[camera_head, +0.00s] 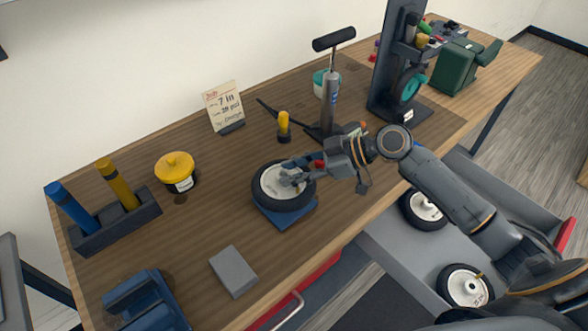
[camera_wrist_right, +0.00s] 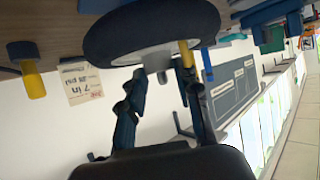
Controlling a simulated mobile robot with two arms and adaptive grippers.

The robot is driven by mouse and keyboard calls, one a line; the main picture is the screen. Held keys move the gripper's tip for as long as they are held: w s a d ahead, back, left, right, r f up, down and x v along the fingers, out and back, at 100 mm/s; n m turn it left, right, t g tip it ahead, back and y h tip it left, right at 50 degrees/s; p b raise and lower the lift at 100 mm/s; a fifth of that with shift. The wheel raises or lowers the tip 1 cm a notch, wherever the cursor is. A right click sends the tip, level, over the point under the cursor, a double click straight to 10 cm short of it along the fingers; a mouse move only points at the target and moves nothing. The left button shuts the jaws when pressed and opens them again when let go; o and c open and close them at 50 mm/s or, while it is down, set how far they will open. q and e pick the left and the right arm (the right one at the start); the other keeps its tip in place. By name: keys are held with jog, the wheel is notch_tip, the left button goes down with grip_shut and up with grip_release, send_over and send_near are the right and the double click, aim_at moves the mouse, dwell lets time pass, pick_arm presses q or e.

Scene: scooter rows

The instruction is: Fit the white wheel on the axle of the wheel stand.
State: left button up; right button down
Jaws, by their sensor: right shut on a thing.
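A wheel with a white hub and black tyre (camera_head: 265,203) is in my right gripper (camera_head: 290,180), above or on a small blue pad (camera_head: 288,219) on the table. I cannot tell whether it touches the pad. The right wrist view shows the tyre (camera_wrist_right: 120,35) close up, with the fingers (camera_wrist_right: 155,85) shut at its hub. My left gripper is not in view.
A hand pump (camera_head: 332,95) stands between the wheel and the dark stand. A yellow-lidded jar (camera_head: 176,170), a sign card (camera_head: 223,105) and a grey block (camera_head: 233,270) are on the table. Two more white-hubbed wheels (camera_head: 424,207) (camera_head: 465,286) lie lower, beside the table.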

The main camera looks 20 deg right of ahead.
jog(key=shift+f, duration=0.25)
jog(key=c, duration=0.9)
grip_release()
jog(key=shift+o, duration=0.2)
jog(key=v, duration=1.2)
